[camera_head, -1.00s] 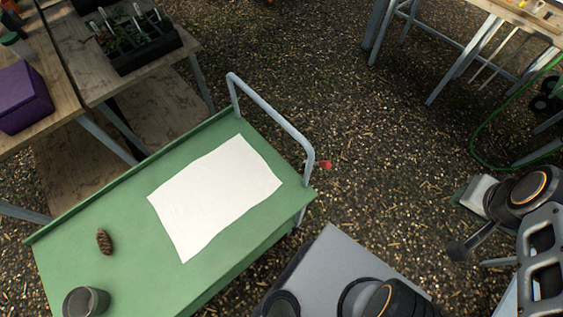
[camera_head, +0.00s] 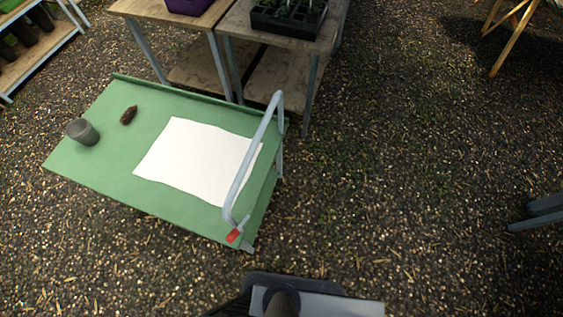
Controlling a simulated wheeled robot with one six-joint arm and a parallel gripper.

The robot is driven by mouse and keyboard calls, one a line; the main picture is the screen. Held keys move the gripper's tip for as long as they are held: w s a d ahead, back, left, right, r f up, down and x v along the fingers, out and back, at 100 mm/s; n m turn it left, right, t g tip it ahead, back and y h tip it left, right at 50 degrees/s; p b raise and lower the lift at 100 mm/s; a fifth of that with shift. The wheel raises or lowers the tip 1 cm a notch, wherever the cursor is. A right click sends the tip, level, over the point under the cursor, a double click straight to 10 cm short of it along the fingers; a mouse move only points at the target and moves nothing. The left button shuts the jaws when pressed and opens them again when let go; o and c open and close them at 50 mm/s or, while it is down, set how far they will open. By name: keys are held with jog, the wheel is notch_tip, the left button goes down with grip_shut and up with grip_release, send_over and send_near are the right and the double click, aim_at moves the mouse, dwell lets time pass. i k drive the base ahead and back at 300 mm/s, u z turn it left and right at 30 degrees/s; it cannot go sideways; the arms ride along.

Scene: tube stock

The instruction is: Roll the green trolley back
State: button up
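The green trolley (camera_head: 110,170) stands on the gravel left of the picture's middle, in the head view. Its grey tubular push handle (camera_head: 252,160) rises at its right end. A small red-tipped lever (camera_head: 233,236) sits at the near foot of the handle. A white sheet (camera_head: 200,160) lies flat on the trolley's top. A brown pine cone (camera_head: 128,115) and a grey pot or cup (camera_head: 83,132) stand towards its left end. My gripper is not in view. Only part of my own body shows at the bottom edge. The trolley's wheels are hidden.
Two wooden benches stand close behind the trolley; the right one (camera_head: 262,52) bears a black seedling tray (camera_head: 290,18), the left one a purple box (camera_head: 188,6). Shelving (camera_head: 45,48) stands at the upper left. Gravel is open to the right and in front.

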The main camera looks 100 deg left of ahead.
aim_at(107, 167)
jog(key=u, duration=2.05)
jog(key=k, duration=1.3)
jog(key=u, duration=1.5)
jog(key=i, duration=0.7)
jog(key=z, duration=0.05)
